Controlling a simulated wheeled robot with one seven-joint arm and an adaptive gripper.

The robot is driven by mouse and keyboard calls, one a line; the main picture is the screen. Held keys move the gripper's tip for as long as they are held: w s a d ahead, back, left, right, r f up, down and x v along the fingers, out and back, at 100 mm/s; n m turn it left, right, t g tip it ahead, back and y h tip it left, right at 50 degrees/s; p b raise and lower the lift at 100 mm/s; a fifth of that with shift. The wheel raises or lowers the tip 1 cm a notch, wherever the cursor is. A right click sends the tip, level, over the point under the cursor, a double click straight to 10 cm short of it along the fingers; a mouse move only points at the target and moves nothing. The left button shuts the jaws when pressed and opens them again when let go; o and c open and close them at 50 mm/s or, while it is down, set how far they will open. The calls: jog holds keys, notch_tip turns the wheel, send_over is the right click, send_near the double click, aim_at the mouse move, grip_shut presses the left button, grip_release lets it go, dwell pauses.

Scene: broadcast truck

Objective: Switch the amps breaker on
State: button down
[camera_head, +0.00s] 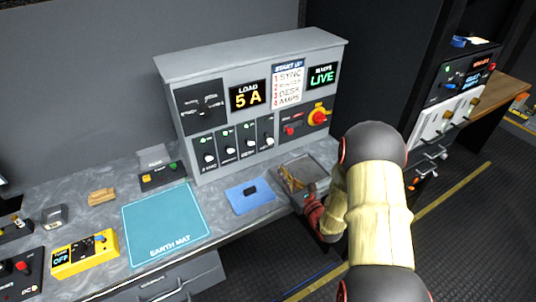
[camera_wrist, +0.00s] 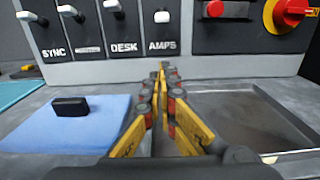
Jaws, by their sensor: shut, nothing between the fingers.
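The AMPS breaker (camera_wrist: 162,17) is the rightmost of a row of white-tipped levers on the grey panel. In the head view it (camera_head: 268,141) has its white tip low on its plate; I cannot tell its exact throw. The DESK breaker (camera_wrist: 112,6) is left of it, and the SYNC breaker (camera_wrist: 25,16) is at the far left. My gripper (camera_wrist: 161,72) is shut and empty, in front of and below the AMPS plate, apart from the lever. In the head view it (camera_head: 293,180) is partly hidden by my arm, over the grey tray.
A red-yellow rotary switch (camera_head: 318,117) is right of the breakers. The load display (camera_head: 247,95) reads 5 A, and a green display (camera_head: 321,77) reads LIVE. A blue cloth (camera_head: 249,202) with a black block lies left of the tray (camera_wrist: 240,105). The earth mat (camera_head: 165,222) lies farther left.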

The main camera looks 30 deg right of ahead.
aim_at(269, 139)
jog(key=shift+w, duration=0.15)
jog(key=w+b, duration=0.1)
jog(key=w, duration=0.2)
jog(key=w+b, duration=0.1)
jog(key=w, duration=0.5)
jog(key=shift+w+a+f+b, duration=0.1)
jog(key=shift+w+a+b, duration=0.15)
jog(key=shift+w+b, duration=0.15)
jog(key=r, duration=0.1)
jog(key=s+r, duration=0.1)
jog(key=r, duration=0.1)
jog(key=shift+s+d+r, duration=0.1)
jog(key=shift+s+r, duration=0.1)
jog(key=shift+r, duration=0.25)
jog(key=shift+d+r, duration=0.1)
